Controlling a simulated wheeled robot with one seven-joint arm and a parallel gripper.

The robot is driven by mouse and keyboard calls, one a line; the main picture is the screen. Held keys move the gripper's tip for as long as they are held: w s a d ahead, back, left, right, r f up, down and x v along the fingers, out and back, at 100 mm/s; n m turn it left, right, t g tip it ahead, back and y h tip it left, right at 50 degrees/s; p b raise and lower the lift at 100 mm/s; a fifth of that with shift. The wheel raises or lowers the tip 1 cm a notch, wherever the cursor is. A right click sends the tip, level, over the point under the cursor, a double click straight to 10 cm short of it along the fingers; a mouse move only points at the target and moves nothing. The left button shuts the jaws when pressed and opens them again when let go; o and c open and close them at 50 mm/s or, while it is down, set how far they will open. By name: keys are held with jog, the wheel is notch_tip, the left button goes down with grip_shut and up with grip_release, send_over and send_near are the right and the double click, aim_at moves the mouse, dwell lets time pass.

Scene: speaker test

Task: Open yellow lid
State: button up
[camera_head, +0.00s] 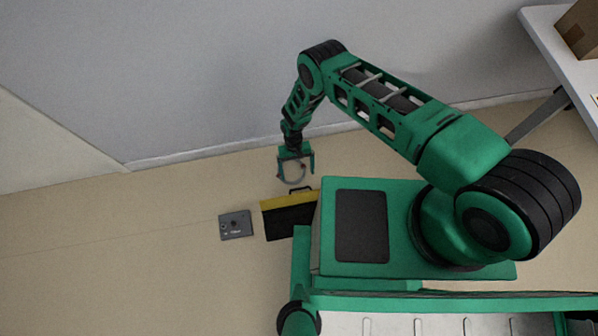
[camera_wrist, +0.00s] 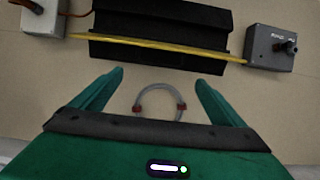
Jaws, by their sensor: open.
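The yellow lid (camera_head: 289,200) shows as a yellow strip along the top of a black box (camera_head: 290,222) on the floor. A dark handle (camera_head: 301,189) rises at its far edge in the head view. The wrist view shows the lid (camera_wrist: 155,46) as a thin yellow band across the near side of the black box (camera_wrist: 160,20). My gripper (camera_head: 296,174) is open just beyond the lid, near the wall side. In the wrist view its fingertips (camera_wrist: 160,77) are apart from the band. A grey loop with red ends (camera_wrist: 160,97) shows between the fingers; I cannot tell what it belongs to.
A grey box with a dark knob (camera_head: 235,225) stands left of the black box. A pale box with an orange cable (camera_wrist: 42,18) shows at the wrist view's upper left. The wall (camera_head: 190,75) is close behind my gripper. A white table (camera_head: 560,50) bears a cardboard box (camera_head: 580,29).

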aim_at(301, 195)
jog(key=a+x, duration=0.1)
jog(key=x, duration=0.8)
jog(key=shift+d+f, duration=0.2)
jog(key=shift+d, duration=0.3)
jog(key=shift+c, duration=0.6)
